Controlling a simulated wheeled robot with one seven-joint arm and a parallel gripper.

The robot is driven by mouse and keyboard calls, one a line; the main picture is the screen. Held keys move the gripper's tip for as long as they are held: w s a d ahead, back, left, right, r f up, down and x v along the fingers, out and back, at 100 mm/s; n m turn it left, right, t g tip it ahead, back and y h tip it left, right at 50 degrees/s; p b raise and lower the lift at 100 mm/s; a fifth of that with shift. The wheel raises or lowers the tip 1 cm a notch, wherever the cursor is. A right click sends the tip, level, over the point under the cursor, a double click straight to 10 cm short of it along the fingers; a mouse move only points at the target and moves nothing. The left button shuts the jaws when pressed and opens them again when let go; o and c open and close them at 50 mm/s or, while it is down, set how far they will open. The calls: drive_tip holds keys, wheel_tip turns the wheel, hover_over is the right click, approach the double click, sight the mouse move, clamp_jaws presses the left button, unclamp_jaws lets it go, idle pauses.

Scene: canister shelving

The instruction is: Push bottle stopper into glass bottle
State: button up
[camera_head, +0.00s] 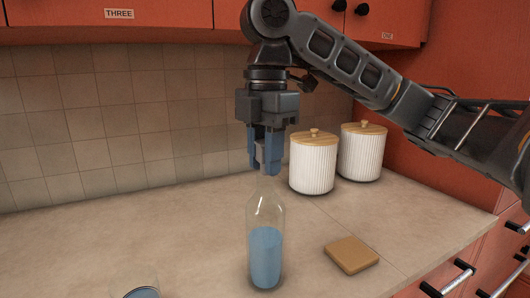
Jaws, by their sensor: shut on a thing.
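A clear glass bottle (266,215) with blue liquid in its lower part stands upright on the counter in the head view. My gripper (265,168) points straight down, directly above the bottle's mouth. Its blue fingers are shut on a small grey stopper (261,155). The stopper is mostly hidden between the fingers. The fingertips are at the level of the bottle's neck top. I cannot tell whether the stopper is touching or inside the mouth.
Two white ribbed canisters with wooden lids (312,165) (362,153) stand behind on the right. A tan block (351,254) lies right of the bottle. A glass (136,287) is at the bottom left edge. The counter's left side is clear. Red cupboards (120,18) hang above.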

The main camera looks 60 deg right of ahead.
drive_tip(key=shift+f, duration=0.15)
drive_tip(key=o, duration=1.1)
wheel_tip(320, 180, up, 8)
drive_tip(key=shift+d+f, duration=0.1)
